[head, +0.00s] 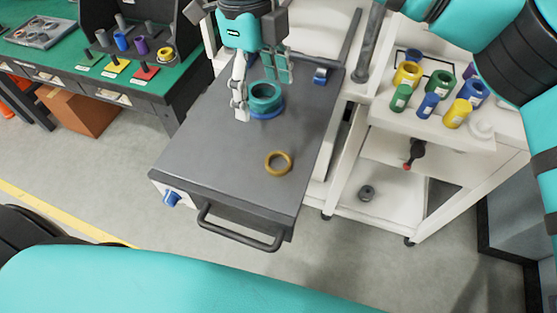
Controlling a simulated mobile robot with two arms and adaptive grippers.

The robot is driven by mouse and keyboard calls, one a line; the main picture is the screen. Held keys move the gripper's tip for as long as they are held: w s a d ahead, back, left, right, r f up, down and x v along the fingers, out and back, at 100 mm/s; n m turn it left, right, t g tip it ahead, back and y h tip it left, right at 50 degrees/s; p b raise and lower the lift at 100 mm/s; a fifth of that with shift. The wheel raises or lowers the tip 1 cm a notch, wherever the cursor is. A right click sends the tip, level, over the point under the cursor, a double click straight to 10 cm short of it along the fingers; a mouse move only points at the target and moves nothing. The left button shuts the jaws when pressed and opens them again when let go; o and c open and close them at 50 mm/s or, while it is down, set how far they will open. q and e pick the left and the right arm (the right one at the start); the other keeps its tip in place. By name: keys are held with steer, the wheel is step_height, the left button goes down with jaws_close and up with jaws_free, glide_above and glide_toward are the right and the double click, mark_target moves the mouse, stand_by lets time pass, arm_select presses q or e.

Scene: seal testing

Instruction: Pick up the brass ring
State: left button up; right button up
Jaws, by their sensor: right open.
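The brass ring (278,163) lies flat on the grey top of the bench (215,150), toward its front right. Behind it, a teal ring (265,91) sits above a blue ring (267,113) on the same top. My right gripper (260,97) points down from the top of the view, its fingers apart near the teal and blue rings. One finger is at their left and the other is behind. I cannot tell whether a finger touches them. The gripper is apart from the brass ring. My left gripper is not in view.
A white cart (440,127) at the right carries several coloured rings and cylinders. A green-topped bench (55,57) at the left holds coloured posts. The grey bench has a black front handle (240,232). Its top is clear around the brass ring.

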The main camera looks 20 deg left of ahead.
steer(key=p, duration=0.3)
glide_above(279, 165)
steer(key=a, duration=0.1)
step_height(279, 165, down, 12)
steer(key=shift+w+a+r, duration=0.1)
steer(key=f+p, duration=0.1)
steer(key=f, duration=0.1)
steer(key=d+f+p, duration=0.1)
steer(key=f, duration=0.1)
steer(key=shift+f, duration=0.65)
steer(key=c, duration=1.3)
steer(key=shift+r, duration=0.1)
steer(key=shift+c, duration=0.2)
